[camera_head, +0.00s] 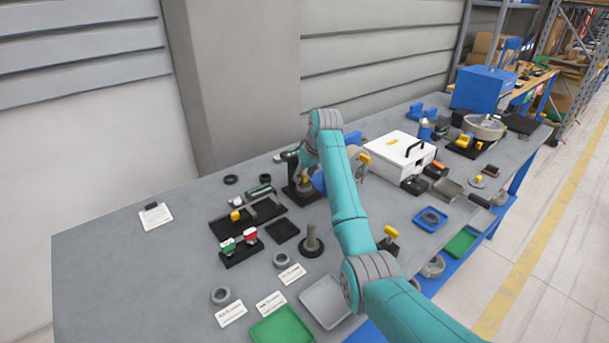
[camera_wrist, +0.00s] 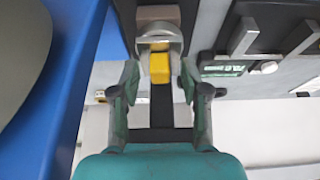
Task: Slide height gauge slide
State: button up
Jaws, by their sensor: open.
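In the wrist view a yellow tab (camera_wrist: 160,68) on a silver slide (camera_wrist: 158,42) sits in front of a dark upright bar (camera_wrist: 161,108); I take this as the height gauge slide. My gripper (camera_wrist: 160,76) is open, with one finger on each side of the tab and visible gaps on both sides. In the head view my gripper (camera_head: 304,172) is at the gauge's black base (camera_head: 300,195) near the back of the bench. My arm and gripper hide much of the gauge there.
A black fixture (camera_head: 248,214) with a yellow tab lies left of the gauge. A blue object (camera_wrist: 75,60) stands close on the left in the wrist view. A white case (camera_head: 398,153) is on the right. The bench's left part is mostly clear.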

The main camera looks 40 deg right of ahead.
jog(key=shift+f, duration=0.15)
grip_shut()
jog(key=shift+w+r, duration=0.1)
jog(key=shift+r, duration=1.2)
grip_release()
jog(key=v, duration=0.7)
jog(key=shift+r, duration=0.25)
